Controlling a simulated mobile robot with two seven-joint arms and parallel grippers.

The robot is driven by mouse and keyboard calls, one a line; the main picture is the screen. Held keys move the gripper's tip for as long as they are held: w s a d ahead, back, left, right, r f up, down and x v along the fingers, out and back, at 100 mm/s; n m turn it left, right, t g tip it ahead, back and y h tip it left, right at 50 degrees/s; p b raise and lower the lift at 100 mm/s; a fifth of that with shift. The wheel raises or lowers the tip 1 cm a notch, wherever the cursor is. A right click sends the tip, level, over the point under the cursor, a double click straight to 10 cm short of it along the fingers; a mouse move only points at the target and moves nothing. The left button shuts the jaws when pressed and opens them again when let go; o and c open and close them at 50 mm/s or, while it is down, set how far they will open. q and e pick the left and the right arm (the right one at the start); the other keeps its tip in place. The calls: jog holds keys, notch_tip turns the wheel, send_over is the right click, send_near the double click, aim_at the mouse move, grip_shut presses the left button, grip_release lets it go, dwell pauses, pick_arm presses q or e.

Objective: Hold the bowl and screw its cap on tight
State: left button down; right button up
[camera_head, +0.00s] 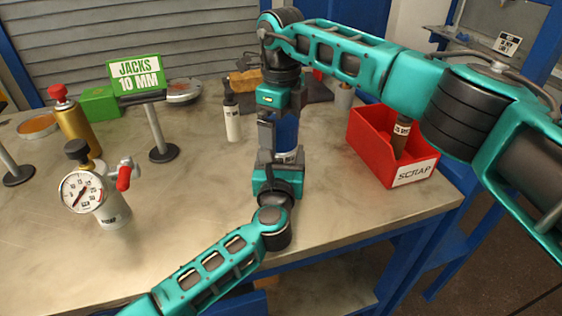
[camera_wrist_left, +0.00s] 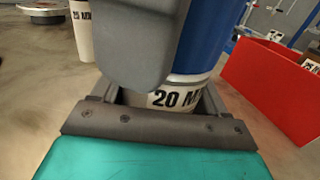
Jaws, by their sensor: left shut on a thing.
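The blue bowl (camera_head: 288,133) stands upright over the table, with a white band near its base. My left gripper (camera_head: 281,160) comes from the front and is shut on its lower part. In the left wrist view the blue wall (camera_wrist_left: 207,38) rises above a white "20 M…" label between the left fingers (camera_wrist_left: 160,98). My right gripper (camera_head: 272,118) points down from above, at the bowl's upper part. One long grey finger hangs beside the bowl; its grip is hidden. I cannot make out the cap, whose place is covered by the right gripper.
A red scrap bin (camera_head: 375,150) holding a dark bottle stands to the right. A white bottle (camera_head: 232,118) is close on the left. A gauge vessel (camera_head: 84,190), a gold canister (camera_head: 76,127) and a green jacks sign (camera_head: 137,75) stand farther left. The front-left tabletop is clear.

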notch_tip(320, 180, up, 12)
dwell(0.5)
pick_arm(q)
grip_release()
jog(key=shift+s, duration=0.1)
jog(key=s, duration=0.4)
jog(key=s+p, duration=0.1)
jog(key=s, duration=0.3)
jog(key=s+a, duration=0.1)
jog(key=s, duration=0.3)
jog(key=shift+s, duration=0.35)
pick_arm(e)
jog(key=shift+r, duration=0.65)
